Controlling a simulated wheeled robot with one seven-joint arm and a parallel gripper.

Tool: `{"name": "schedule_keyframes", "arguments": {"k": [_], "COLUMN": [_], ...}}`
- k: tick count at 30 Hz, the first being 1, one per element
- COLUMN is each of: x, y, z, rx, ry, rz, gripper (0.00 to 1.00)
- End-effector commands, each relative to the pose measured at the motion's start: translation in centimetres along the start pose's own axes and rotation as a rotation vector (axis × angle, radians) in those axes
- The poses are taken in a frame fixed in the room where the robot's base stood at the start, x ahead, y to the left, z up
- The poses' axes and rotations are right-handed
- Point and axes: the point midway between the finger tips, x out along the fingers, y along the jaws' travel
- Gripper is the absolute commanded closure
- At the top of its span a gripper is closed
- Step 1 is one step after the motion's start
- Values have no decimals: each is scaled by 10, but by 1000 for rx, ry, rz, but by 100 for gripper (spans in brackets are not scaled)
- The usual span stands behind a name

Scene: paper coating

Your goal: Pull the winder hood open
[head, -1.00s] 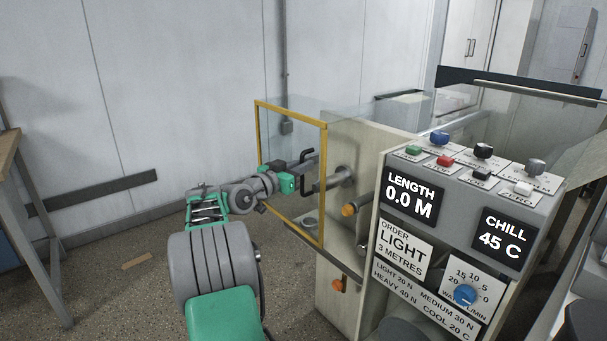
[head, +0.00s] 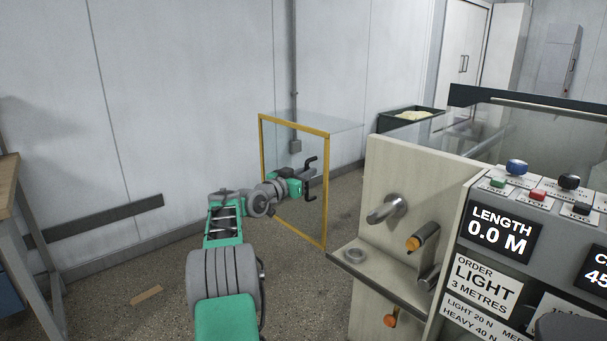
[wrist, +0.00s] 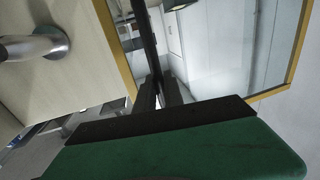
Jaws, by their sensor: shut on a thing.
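The winder hood (head: 293,128) is a clear panel box with a yellow frame, standing left of the machine's cream side plate, with a gap between them. Its black bar handle (head: 311,166) is on the clear front pane. My gripper (head: 305,186) is shut on the handle. In the wrist view, my gripper's dark fingers (wrist: 166,94) meet around the dark handle bar (wrist: 146,35), with the hood's yellow frame (wrist: 116,45) beside it. The exact contact is partly hidden by the fingers.
A grey ledge (head: 385,283) juts out below. The control panel (head: 503,231) is at the right. A wooden table (head: 8,185) stands far left. Floor around my arm looks mostly clear.

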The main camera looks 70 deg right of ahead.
Motion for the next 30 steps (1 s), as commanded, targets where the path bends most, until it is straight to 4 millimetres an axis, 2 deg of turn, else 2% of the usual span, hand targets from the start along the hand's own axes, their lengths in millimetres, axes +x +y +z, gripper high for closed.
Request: {"name": "schedule_keyframes", "arguments": {"k": [8,9,17,25,30], "x": [-1,-1,-2,-5,-33], "y": [-2,-2,-2,-2,-2], "z": [2,2,1,0,-2], "rx": [-3,-3,-1,-1,-2], "ry": [-3,-3,-1,0,0], "rz": [-2,-2,-2,-2,-4], "gripper": [100,86,66,66,66]}}
